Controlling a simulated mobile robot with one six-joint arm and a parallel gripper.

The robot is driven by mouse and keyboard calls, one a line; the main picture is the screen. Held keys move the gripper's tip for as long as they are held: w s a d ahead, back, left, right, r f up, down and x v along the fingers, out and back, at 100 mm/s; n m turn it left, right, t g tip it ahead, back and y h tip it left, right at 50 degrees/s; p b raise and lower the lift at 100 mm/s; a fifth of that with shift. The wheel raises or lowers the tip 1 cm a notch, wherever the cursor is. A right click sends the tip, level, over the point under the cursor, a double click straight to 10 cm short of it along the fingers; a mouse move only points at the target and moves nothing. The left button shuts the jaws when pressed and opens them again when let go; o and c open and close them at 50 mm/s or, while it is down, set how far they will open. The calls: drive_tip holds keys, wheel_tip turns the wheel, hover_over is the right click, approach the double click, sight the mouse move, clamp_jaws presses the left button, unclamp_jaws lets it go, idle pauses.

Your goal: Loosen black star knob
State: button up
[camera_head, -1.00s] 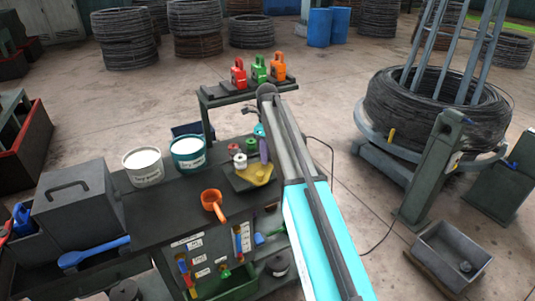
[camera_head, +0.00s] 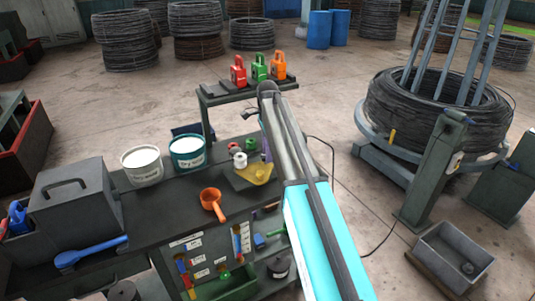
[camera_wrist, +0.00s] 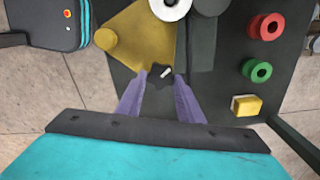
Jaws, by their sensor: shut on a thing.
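The black star knob (camera_wrist: 157,76) shows in the wrist view at the narrow end of a yellow plate (camera_wrist: 140,42), with a small pale mark beside it. My gripper (camera_wrist: 160,77), with two purple fingers, is shut on the knob, one fingertip on each side. Part of the knob is hidden by the fingertips. In the head view the yellow plate (camera_head: 256,174) sits on the dark bench, and my arm hides the knob and most of my gripper.
Red (camera_wrist: 267,27), green (camera_wrist: 257,71) and white (camera_wrist: 171,7) rings and a yellow block (camera_wrist: 246,105) lie near the knob. An orange ladle (camera_head: 211,199) and two tubs (camera_head: 188,153) are further left on the bench. Padlock-like blocks (camera_head: 259,68) stand on a rear shelf.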

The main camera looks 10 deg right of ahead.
drive_tip(key=n+b, duration=0.1)
drive_tip(key=n, duration=0.6)
drive_tip(key=shift+w+a, duration=0.1)
drive_tip(key=shift+w, duration=0.05)
drive_tip(key=n+b, duration=0.1)
drive_tip(key=n, duration=0.6)
drive_tip(key=shift+w+a, duration=0.1)
drive_tip(key=n, duration=0.7)
drive_tip(key=shift+a, duration=0.2)
drive_tip(key=n, duration=0.7)
drive_tip(key=shift+a+b, duration=0.1)
drive_tip(key=shift+b, duration=0.25)
drive_tip(key=o, duration=1.1)
drive_tip(key=shift+c, duration=0.2)
drive_tip(key=shift+r, duration=0.15)
